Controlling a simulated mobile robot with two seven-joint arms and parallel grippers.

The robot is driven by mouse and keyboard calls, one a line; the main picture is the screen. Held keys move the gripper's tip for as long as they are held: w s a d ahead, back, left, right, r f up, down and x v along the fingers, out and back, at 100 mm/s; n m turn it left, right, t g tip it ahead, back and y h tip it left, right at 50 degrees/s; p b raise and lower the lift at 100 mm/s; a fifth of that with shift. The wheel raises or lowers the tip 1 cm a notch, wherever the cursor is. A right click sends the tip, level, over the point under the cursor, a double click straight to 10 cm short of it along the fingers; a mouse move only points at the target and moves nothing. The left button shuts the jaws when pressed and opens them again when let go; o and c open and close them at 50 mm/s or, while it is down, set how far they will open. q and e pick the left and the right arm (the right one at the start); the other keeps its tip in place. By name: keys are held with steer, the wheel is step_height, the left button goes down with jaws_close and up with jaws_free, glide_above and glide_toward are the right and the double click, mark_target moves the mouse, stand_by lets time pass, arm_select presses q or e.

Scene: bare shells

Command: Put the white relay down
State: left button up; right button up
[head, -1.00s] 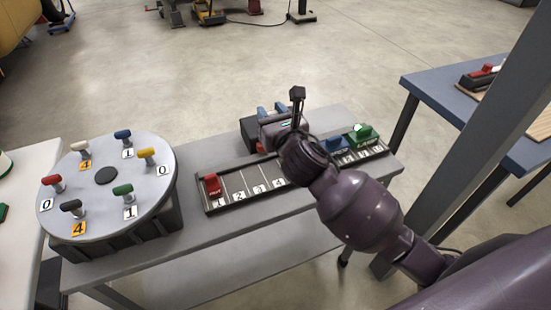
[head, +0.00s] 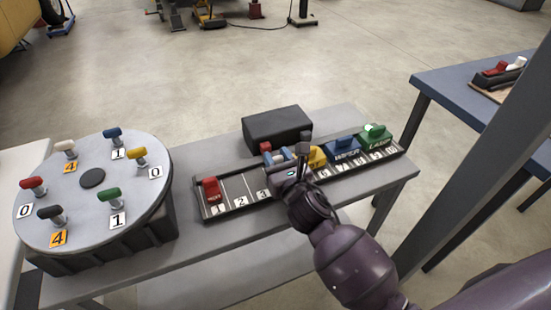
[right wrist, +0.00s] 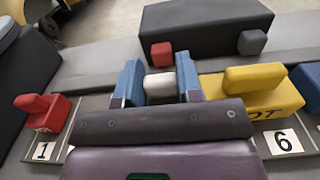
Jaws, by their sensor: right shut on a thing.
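My right gripper (head: 277,157) is over the middle of the numbered rack (head: 232,211). In the right wrist view its two blue fingers (right wrist: 160,72) are shut on the white relay, whose white handle (right wrist: 160,88) shows between them. The relay's lower part is hidden by the gripper. It is between the red relay (right wrist: 45,112) at slot 1 and the yellow relay (right wrist: 254,88) by label 6. I cannot tell whether it touches the rack floor. In the head view the white relay is hidden. My left gripper is not in view.
Slots 2 and 3 look empty. A blue relay (head: 342,146) and a green relay (head: 376,136) fill the rack's right end. A dark box (head: 277,127) stands behind it. A round plate (head: 92,203) with several coloured knobs is at left. A blue table (head: 440,85) is at right.

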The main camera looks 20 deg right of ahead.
stand_by(0.3)
steer(key=shift+f, duration=0.15)
steer(key=o, duration=0.9)
steer(key=shift+o, duration=0.2)
steer(key=s, duration=1.1)
steer(key=shift+s+d+p, duration=0.15)
steer(key=shift+d+p, duration=0.05)
steer(key=shift+p, duration=0.2)
steer(key=shift+s+r, duration=0.2)
steer(key=shift+s, duration=0.2)
